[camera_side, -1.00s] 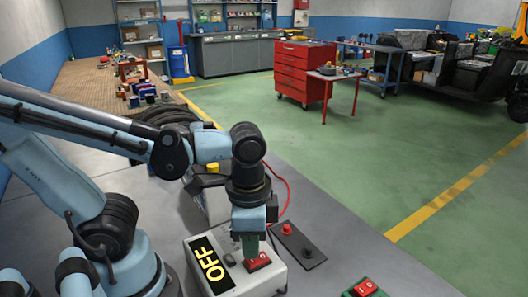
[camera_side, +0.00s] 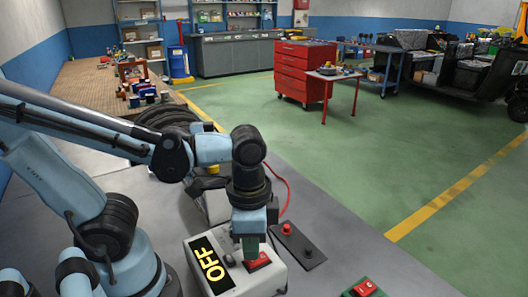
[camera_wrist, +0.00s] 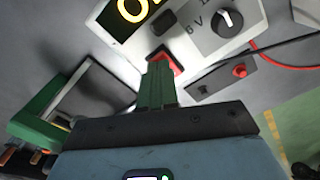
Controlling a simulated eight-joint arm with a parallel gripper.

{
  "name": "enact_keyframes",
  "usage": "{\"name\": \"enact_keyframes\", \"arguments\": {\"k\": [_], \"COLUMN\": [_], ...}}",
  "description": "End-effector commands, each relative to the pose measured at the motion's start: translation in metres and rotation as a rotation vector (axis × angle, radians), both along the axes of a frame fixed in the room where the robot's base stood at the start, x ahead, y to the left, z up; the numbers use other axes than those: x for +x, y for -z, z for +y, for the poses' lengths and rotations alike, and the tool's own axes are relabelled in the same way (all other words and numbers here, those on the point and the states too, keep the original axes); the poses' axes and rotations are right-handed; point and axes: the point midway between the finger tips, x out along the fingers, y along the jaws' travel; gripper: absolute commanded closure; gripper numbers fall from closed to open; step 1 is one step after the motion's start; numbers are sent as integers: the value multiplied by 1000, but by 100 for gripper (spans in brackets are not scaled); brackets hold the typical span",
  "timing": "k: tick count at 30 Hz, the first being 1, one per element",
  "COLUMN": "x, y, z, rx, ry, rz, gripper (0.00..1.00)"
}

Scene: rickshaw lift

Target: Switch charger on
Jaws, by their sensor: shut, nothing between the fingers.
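The charger (camera_side: 272,286) is a light grey box on the grey bench, with a black display reading "OFF" (camera_side: 211,264) in yellow. Its red rocker switch (camera_side: 258,261) is on the top face, right of the display. My gripper (camera_side: 250,255) points straight down with its green fingers shut and empty, the tips at the switch. In the wrist view the shut fingers (camera_wrist: 157,80) cover part of the red switch (camera_wrist: 172,62); I cannot tell whether they touch it. The wrist view also shows a round knob (camera_wrist: 227,22) on the charger.
A dark plate with red and black terminals (camera_side: 299,244) lies right of the charger, with a red cable (camera_side: 286,190) behind. A second red switch on a green base (camera_side: 364,288) is at the front. A red tool cabinet (camera_side: 303,70) stands far back on open green floor.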

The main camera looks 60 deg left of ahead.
Motion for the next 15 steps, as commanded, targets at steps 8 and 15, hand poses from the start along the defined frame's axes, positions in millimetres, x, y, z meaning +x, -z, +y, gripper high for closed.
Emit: {"name": "enact_keyframes", "arguments": {"k": [8, 15], "x": [0, 0], "y": [4, 7], "z": [0, 0], "rx": [0, 0], "ry": [0, 0], "rz": [0, 0], "gripper": [100, 100]}}
